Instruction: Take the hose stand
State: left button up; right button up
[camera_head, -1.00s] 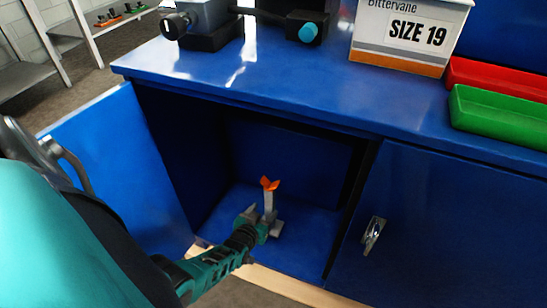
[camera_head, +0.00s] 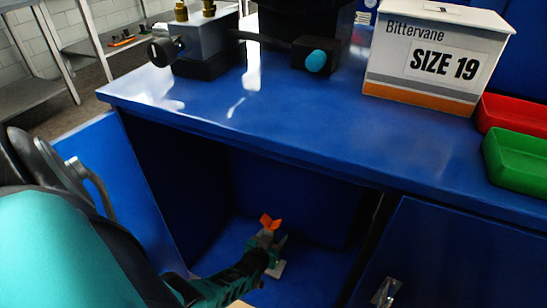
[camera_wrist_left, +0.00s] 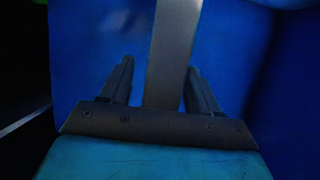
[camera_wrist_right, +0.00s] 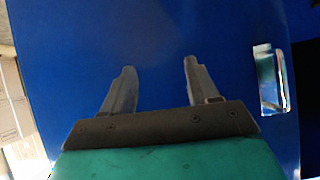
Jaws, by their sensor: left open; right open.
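The hose stand (camera_head: 270,222) has an orange forked top on a grey post and a pale foot. It stands on the floor of the open blue cabinet. My left gripper (camera_head: 265,246) reaches into the cabinet at the stand and covers part of its post. In the left wrist view the grey post (camera_wrist_left: 172,50) runs between the two fingers of my left gripper (camera_wrist_left: 157,80), which are open with gaps on both sides. My right gripper (camera_wrist_right: 157,80) is open and empty in front of a blue cabinet front. It is not in the head view.
The cabinet's left door (camera_head: 108,165) hangs open beside my left arm. The right door (camera_head: 455,255) is shut, with a metal handle (camera_head: 386,292). On the blue worktop (camera_head: 270,120) are a Bittervane box (camera_head: 430,55), red (camera_head: 515,113) and green (camera_head: 515,160) trays, and grey-black equipment (camera_head: 205,45).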

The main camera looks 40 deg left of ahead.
pick_arm(q)
grip_shut()
dwell(0.5)
jog(key=shift+d+r, duration=0.1)
dwell(0.7)
jog(key=shift+w+r, duration=0.25)
jog(key=shift+r, duration=0.05)
